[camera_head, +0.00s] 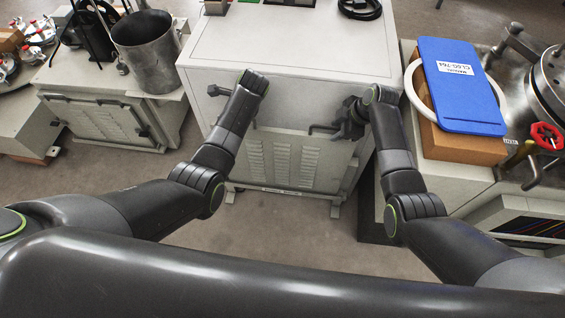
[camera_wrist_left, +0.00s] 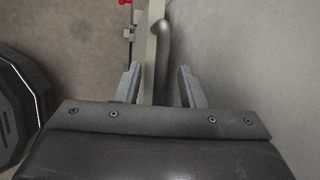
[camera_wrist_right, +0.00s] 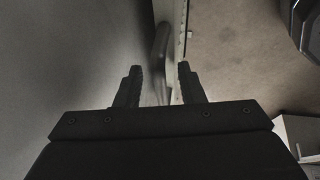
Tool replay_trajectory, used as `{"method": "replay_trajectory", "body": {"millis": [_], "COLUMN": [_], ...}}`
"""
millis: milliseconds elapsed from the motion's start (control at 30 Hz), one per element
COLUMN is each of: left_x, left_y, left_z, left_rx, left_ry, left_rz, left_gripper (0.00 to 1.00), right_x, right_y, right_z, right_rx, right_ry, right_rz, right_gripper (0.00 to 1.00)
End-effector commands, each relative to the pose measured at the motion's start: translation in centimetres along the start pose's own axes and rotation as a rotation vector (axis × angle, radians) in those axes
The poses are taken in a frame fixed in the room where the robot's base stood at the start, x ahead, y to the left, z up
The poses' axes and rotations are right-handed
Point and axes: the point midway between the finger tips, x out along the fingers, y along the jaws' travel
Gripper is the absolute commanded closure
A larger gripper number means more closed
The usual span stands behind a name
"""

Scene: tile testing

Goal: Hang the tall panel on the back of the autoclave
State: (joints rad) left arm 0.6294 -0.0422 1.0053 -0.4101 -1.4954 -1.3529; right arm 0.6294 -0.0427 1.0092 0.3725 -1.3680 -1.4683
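The tall panel (camera_head: 285,165) is pale grey-green with louvered vents. It stands upright, low against the near face of the white autoclave cabinet (camera_head: 290,75); I cannot tell whether it is hooked on. A dark handle (camera_head: 325,128) shows at its upper right. My right gripper (camera_head: 350,118) is at that handle; in the right wrist view its fingers (camera_wrist_right: 160,75) are apart, with the handle between them and no clear contact. My left gripper is mostly hidden behind its wrist in the head view. In the left wrist view its fingers (camera_wrist_left: 158,80) are apart around the panel's edge and handle.
A cabinet (camera_head: 60,85) with a similar vented panel and a metal pot (camera_head: 147,50) stands at left. Floor (camera_head: 290,225) before the panel is clear.

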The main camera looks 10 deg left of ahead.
Motion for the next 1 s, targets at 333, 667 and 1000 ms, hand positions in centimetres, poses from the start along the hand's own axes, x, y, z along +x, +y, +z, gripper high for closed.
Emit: {"method": "replay_trajectory", "body": {"millis": [333, 667, 1000], "left_x": [-0.02, -0.02, -0.02], "left_y": [0.00, 0.01, 0.02], "left_z": [0.01, 0.01, 0.01], "left_rx": [0.000, 0.000, 0.000], "left_ry": [0.000, 0.000, 0.000], "left_rz": [0.000, 0.001, 0.001], "left_gripper": [0.82, 1.00, 1.00], "right_x": [-0.03, -0.04, -0.04], "right_y": [0.01, 0.00, 0.01], "right_z": [0.00, 0.02, 0.03], "right_rx": [0.000, 0.000, 0.000], "right_ry": [0.000, 0.000, 0.000], "right_rz": [0.000, 0.000, 0.000], "right_gripper": [0.83, 1.00, 1.00]}}
